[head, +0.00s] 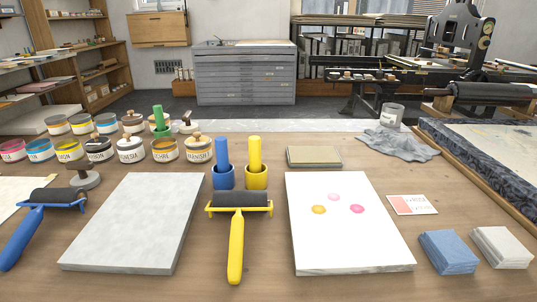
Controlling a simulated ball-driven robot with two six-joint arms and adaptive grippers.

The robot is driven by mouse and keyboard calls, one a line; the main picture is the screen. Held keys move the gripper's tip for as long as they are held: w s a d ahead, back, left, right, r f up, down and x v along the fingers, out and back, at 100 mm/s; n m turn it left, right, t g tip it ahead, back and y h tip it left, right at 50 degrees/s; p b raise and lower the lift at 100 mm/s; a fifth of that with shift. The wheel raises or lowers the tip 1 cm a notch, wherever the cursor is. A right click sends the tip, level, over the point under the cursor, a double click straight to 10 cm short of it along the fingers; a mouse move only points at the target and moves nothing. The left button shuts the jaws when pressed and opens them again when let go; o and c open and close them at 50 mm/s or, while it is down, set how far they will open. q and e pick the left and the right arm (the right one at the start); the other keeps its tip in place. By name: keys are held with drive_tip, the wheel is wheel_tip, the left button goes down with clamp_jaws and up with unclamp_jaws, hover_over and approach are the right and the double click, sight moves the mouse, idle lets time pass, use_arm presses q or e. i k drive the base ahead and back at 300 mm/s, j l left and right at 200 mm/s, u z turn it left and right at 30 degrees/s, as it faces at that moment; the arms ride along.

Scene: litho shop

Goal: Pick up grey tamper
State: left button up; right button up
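What looks like the grey tamper (86,180) stands upright on the table at the left, with a round grey base and a darker knob on top. It is just behind the black roller of the blue-handled brayer (52,204) and left of the grey stone slab (137,222). The brayer's roller is close to its base; I cannot tell if they touch. Neither of my grippers is in view, and nothing is seen holding the tamper.
Several ink tins (130,150) stand behind the tamper. A yellow brayer (237,230) lies between the grey slab and a white slab (346,238) with colour spots. Blue (222,176) and yellow (256,176) cups hold upright tools. Folded cloths (449,251) lie at the right.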

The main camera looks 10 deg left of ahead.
sight(87, 180)
drive_tip(key=u, duration=1.6)
drive_tip(key=z, duration=1.2)
drive_tip(key=j+z, duration=0.1)
drive_tip(key=j, duration=0.3)
drive_tip(key=k+j+z, duration=0.15)
drive_tip(key=j, duration=0.25)
drive_tip(key=j+z, duration=0.1)
drive_tip(key=j, duration=0.3)
